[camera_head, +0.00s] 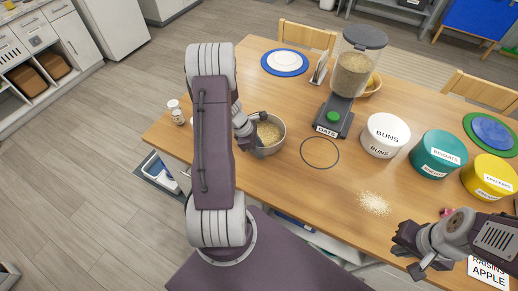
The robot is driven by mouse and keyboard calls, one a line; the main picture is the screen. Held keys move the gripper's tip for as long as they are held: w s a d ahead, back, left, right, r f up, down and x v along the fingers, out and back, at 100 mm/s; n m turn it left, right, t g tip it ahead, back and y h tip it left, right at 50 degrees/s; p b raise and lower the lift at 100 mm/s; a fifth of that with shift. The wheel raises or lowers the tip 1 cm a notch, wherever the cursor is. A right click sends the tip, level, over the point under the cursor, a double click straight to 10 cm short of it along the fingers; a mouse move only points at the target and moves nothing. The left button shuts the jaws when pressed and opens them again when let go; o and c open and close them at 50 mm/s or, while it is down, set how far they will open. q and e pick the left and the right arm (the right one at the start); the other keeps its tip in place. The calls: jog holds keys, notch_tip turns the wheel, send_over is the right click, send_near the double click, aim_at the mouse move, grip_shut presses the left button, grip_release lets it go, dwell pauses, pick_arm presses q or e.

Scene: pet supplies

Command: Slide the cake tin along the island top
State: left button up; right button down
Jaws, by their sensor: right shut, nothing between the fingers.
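Several round tins stand on the wooden island top (330,200). A white tin (383,135) reads BUNS, a teal tin (436,154) reads BISCUITS, and a yellow tin (490,176) seems to read CRACKERS. I can read no cake label on any of them. My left gripper (254,131) is at the left rim of a metal bowl (277,147) holding grain; my arm hides part of it, and its jaws are unclear. My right gripper (407,249) is shut and empty near the front edge, apart from the tins and left of a RAISINS APPLE box (488,272).
An OATS dispenser (350,80) stands behind a dark ring marking (320,153). Spilled oats (375,203) lie in front of the white tin. Blue plates (285,62) and green-rimmed plates (490,131) sit farther back. Small jars (176,112) stand at the left edge. The front middle is mostly clear.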

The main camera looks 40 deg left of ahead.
pick_arm(q)
jog(key=v, duration=0.9)
